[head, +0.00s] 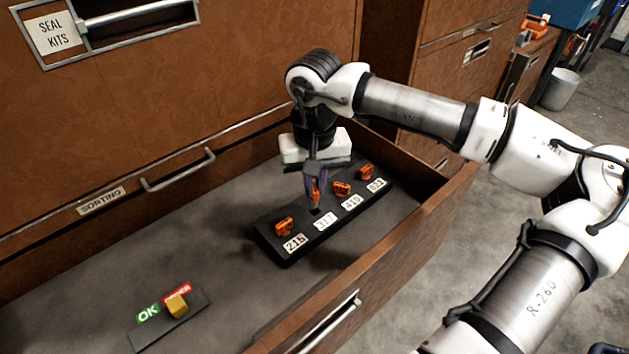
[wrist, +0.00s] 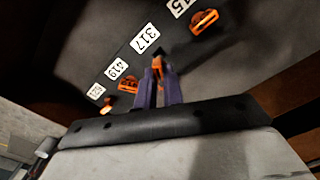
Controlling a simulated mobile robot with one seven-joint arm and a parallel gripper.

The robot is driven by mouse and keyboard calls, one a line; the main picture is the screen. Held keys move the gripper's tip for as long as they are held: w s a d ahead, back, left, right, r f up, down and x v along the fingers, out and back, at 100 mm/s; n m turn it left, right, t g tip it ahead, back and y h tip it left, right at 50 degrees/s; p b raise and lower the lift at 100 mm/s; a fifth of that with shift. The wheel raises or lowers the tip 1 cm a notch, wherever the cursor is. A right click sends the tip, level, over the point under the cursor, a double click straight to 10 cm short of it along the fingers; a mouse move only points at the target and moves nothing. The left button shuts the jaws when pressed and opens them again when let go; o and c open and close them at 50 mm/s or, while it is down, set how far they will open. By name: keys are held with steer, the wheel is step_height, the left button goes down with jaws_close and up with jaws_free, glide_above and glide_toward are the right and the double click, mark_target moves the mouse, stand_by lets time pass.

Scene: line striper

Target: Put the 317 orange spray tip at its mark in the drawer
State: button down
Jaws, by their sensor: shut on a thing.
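My gripper (head: 314,181) points down over the black rack (head: 292,252) in the open drawer (head: 400,235). It is shut on an orange spray tip (head: 316,196), which also shows between the fingers in the wrist view (wrist: 157,66). The held tip is at the 317 mark (head: 326,221), behind that white label; the label also shows in the wrist view (wrist: 145,38). I cannot tell whether the tip touches the rack or hangs just above it. The fingers hide part of it.
Orange tips stand at the 215 mark (head: 284,226), the 419 mark (head: 342,188) and the far-right mark (head: 366,172), close beside my gripper. A dark plate (head: 150,338) with a green OK label, a red label and a yellow block (head: 177,305) lies at front left.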

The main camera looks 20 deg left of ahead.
mark_target(314, 198)
steer(key=shift+f+b, duration=2.05)
steer(key=shift+f, duration=0.15)
stand_by(0.7)
steer(key=c, duration=1.1)
jaws_free()
steer(key=shift+r, duration=0.1)
steer(key=shift+r+p, duration=2.1)
steer(key=shift+r, duration=1.4)
